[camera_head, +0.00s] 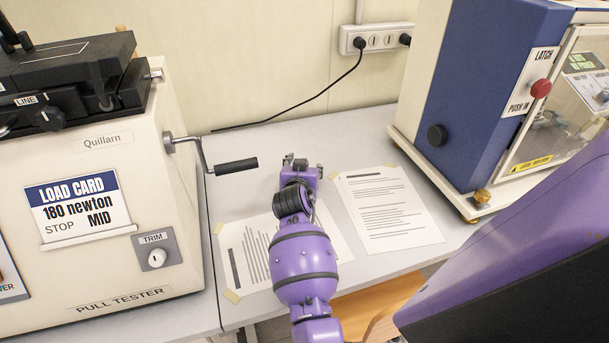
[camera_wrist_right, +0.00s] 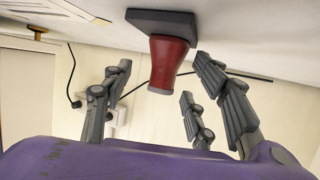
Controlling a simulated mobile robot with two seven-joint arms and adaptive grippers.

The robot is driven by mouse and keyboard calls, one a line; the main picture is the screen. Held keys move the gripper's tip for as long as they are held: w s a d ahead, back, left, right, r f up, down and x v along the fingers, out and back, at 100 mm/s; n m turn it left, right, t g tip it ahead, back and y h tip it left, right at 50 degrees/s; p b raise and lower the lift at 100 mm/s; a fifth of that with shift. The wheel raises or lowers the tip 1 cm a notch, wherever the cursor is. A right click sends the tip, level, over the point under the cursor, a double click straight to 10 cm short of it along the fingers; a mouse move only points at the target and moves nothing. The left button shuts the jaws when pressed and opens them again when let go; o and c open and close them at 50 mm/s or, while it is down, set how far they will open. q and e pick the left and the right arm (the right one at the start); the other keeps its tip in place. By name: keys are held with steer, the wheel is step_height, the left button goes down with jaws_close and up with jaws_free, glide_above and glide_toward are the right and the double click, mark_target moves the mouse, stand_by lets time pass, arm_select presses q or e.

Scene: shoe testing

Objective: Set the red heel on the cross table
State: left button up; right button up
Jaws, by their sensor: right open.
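The red heel (camera_wrist_right: 170,63) shows in the right wrist view as a red tapering post with a dark flat plate at one end, the plate against the pale table top. My right gripper (camera_wrist_right: 162,72) is open, its grey fingers spread to both sides of the heel with gaps visible. In the head view my right gripper (camera_head: 303,166) points away over the grey table, and the heel is hidden there. My left gripper is in neither view. I cannot make out a part that is clearly the cross table.
The cream pull tester (camera_head: 110,255) stands at left, its crank handle (camera_head: 236,166) reaching toward my gripper. A blue and white machine (camera_head: 468,95) stands at right. Taped papers (camera_head: 385,210) lie on the grey table (camera_head: 265,150). A black cable (camera_head: 322,92) runs to the wall socket.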

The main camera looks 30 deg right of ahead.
steer(key=shift+c, duration=0.3)
steer(key=shift+f, duration=0.1)
jaws_close()
